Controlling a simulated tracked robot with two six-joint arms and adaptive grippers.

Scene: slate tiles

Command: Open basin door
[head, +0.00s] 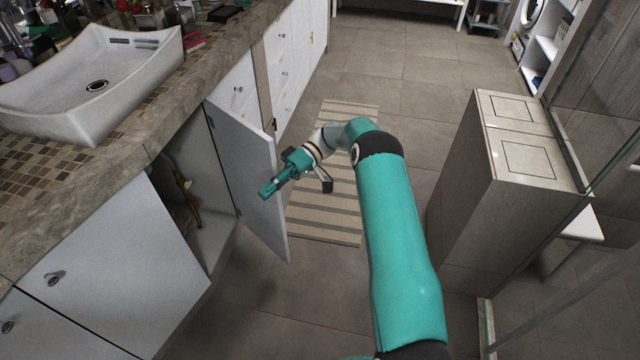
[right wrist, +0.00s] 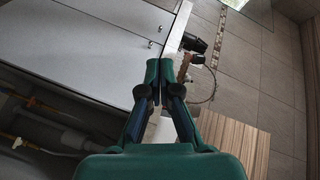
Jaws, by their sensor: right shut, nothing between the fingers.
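The basin door (head: 250,175) is a white cabinet panel under the counter. It stands swung out from the cabinet front, and the dark interior (head: 190,190) with pipes shows beside it. My right gripper (head: 266,191) is shut and empty. In the head view its teal fingers overlap the open door's face; whether they touch it I cannot tell. In the right wrist view the gripper (right wrist: 159,66) has its fingertips together, with white cabinet fronts (right wrist: 90,45) beyond and pipes (right wrist: 45,140) at lower left. My left gripper is not in view.
A white basin (head: 95,85) sits on the tiled counter. Another white door (head: 110,265) with a knob is nearer. A striped mat (head: 330,215) lies on the floor beside the open door. A box-like cabinet (head: 475,205) and glass panel stand to the right. Floor shows between them.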

